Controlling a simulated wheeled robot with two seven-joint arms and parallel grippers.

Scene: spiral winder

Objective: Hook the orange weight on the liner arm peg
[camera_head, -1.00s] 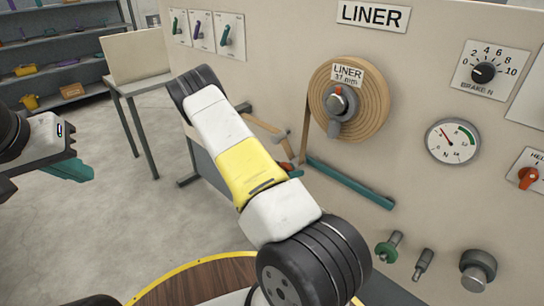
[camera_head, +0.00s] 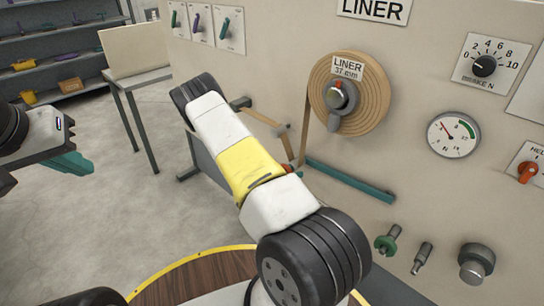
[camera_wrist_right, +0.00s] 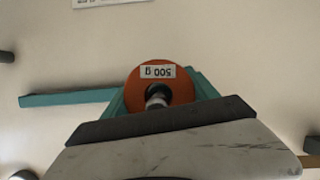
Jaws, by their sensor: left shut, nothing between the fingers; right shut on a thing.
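The orange weight (camera_wrist_right: 152,74), a round disc with an upside-down "500 g" label, is between the teal fingers of my right gripper (camera_wrist_right: 160,88) in the right wrist view. The gripper is shut on it. A grey cylindrical piece shows at the disc's middle; I cannot tell whether it is the peg. In the head view my own forearm hides the right gripper, and only an orange-red bit (camera_head: 287,168) shows beside it. The teal liner arm (camera_head: 350,181) slopes along the panel below the liner roll (camera_head: 349,93). My left gripper (camera_head: 70,164) is shut and empty at the left edge.
The beige panel carries a brake dial (camera_head: 484,66), a force gauge (camera_head: 453,135) and a red knob (camera_head: 528,172). A green-collared peg (camera_head: 386,240), a grey peg (camera_head: 422,258) and a grey knob (camera_head: 476,263) project low on it. A small table (camera_head: 140,80) stands behind at left.

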